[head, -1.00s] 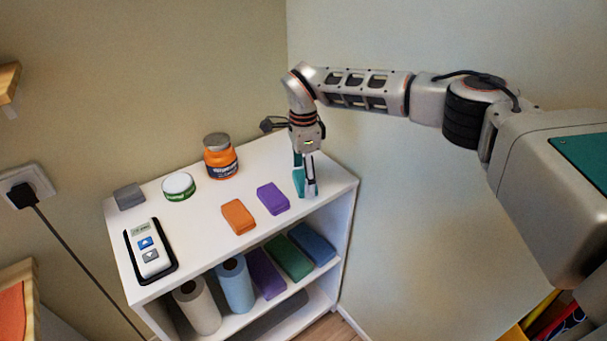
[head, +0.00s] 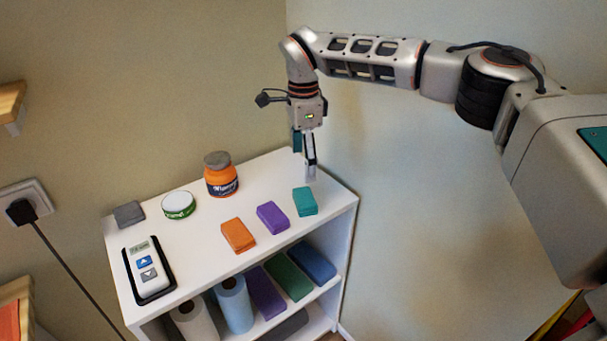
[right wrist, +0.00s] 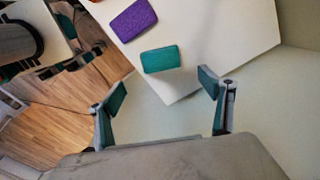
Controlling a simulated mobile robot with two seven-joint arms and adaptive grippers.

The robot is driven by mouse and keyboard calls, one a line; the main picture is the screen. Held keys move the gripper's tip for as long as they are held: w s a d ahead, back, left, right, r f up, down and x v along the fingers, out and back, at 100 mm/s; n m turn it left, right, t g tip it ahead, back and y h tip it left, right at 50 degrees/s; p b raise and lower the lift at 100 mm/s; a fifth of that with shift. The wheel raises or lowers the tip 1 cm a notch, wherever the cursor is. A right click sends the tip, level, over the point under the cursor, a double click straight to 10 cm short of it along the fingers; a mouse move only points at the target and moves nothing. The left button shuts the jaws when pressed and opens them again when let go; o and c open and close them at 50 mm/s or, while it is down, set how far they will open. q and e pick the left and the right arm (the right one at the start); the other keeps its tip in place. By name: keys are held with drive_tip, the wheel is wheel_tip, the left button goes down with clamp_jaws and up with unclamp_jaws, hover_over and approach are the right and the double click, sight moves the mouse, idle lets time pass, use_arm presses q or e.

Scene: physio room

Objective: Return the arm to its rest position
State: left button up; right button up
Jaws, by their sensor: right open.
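My right arm reaches in from the right in the head view. Its gripper (head: 306,158) hangs pointing down above the back right of the white shelf unit's top (head: 190,240). In the right wrist view the two fingers of the gripper (right wrist: 162,95) are spread wide with nothing between them. A teal block (head: 305,201) lies on the shelf top in front of the gripper, apart from it; it also shows in the right wrist view (right wrist: 160,59). My left gripper is not in view.
A purple block (head: 272,217) and an orange block (head: 238,235) lie beside the teal one. An orange jar (head: 221,178), a green-white tin (head: 178,206), a grey block (head: 129,214) and a handheld device (head: 148,270) stand further left. Walls close in behind and right.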

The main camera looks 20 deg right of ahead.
drive_tip(key=shift+r, duration=0.6)
